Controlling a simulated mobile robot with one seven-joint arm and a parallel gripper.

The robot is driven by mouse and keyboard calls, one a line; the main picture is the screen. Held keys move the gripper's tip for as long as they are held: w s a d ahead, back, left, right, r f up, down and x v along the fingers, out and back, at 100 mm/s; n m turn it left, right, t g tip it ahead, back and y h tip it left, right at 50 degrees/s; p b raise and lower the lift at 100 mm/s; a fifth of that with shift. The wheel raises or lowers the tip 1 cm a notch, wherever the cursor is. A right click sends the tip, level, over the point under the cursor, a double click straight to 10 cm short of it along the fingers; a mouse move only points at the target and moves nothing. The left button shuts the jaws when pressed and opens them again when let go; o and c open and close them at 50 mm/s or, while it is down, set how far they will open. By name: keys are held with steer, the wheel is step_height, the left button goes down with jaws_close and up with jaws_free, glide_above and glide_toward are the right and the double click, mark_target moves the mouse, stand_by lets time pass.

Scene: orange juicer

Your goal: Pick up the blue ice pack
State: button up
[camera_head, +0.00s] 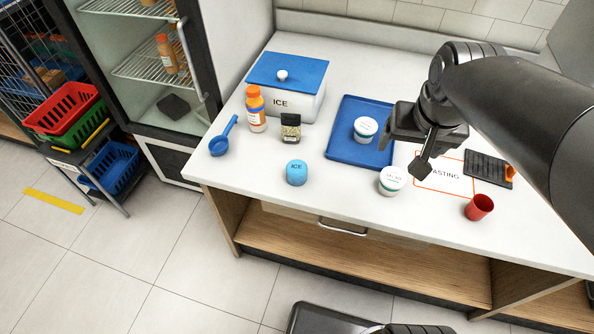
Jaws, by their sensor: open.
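The blue ice pack (297,174) is a short round blue piece marked ICE. It stands upright near the front edge of the white counter (345,210), left of the middle. My gripper (406,157) hangs over the counter to the right of the ice pack, well apart from it. Its jaws are open, and I see nothing held between them. One dark finger reaches down beside a white tub with a teal-edged lid (391,181); I cannot tell whether they touch.
Behind the ice pack stand a small dark-lidded jar (290,128), an orange-capped bottle (256,110) and a white ICE box (301,105) with a blue lid. A blue scoop (221,142) lies left. A blue tray (351,148) holds another tub. A red cup (479,207) stands right.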

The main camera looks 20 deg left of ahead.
steer(key=w+a+f+n+g, duration=0.1)
steer(key=w+a+f, duration=0.25)
steer(key=a, duration=0.25)
steer(key=w+a+f+n+g, duration=0.1)
steer(key=w+a+f, duration=0.25)
steer(key=a, duration=0.25)
steer(key=g, duration=0.2)
glide_above(296, 166)
steer(key=shift+n+h, duration=0.3)
steer(key=shift+h, duration=0.1)
steer(key=f, duration=0.9)
steer(key=shift+w+d, duration=0.15)
steer(key=shift+d, duration=0.15)
steer(key=shift+a+f, duration=0.15)
steer(key=shift+f, duration=0.25)
step_height(296, 166, down, 10)
steer(key=shift+f, duration=0.2)
steer(key=shift+c, duration=0.6)
steer(key=shift+a, duration=0.1)
steer(key=c, duration=1)
steer(key=shift+r, duration=0.1)
